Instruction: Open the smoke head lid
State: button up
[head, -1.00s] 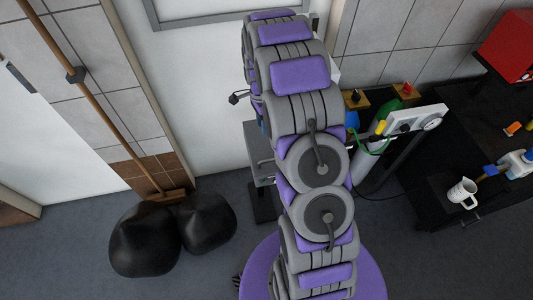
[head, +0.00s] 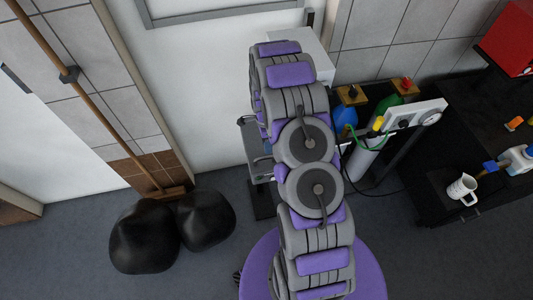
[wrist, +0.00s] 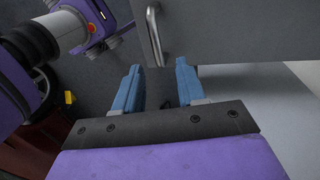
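In the wrist view, my gripper (wrist: 158,72) has its two blue fingers apart with nothing visible between them. Just beyond the fingertips is a flat grey panel (wrist: 230,30) with a curved metal bar handle (wrist: 153,35) near its left edge. The handle looks apart from the fingers. I cannot tell for certain that this panel is the smoke head lid. In the head view, a white box (head: 312,62) stands against the wall, partly hidden by my arm. My gripper cannot be made out clearly there.
A black bench (head: 440,200) with a white jug (head: 462,190) and a red box (head: 510,45) is at the right. Black sacks (head: 145,237) and a broom (head: 100,110) are at the left.

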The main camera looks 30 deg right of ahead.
aim_at(264, 158)
jog(key=f, duration=0.1)
jog(key=a+f, duration=0.1)
jog(key=f, duration=0.1)
jog(key=s+f, duration=0.1)
jog(key=shift+a+f, duration=0.35)
jog(key=shift+a, duration=0.05)
jog(key=shift+a+f, duration=0.2)
jog(key=shift+d+f, duration=0.1)
jog(key=shift+d, duration=0.55)
jog(key=shift+c, duration=0.2)
jog(key=shift+d, duration=0.15)
jog(key=shift+c, duration=1.4)
jog(key=shift+a, duration=0.55)
grip_shut()
jog(key=shift+d, duration=0.1)
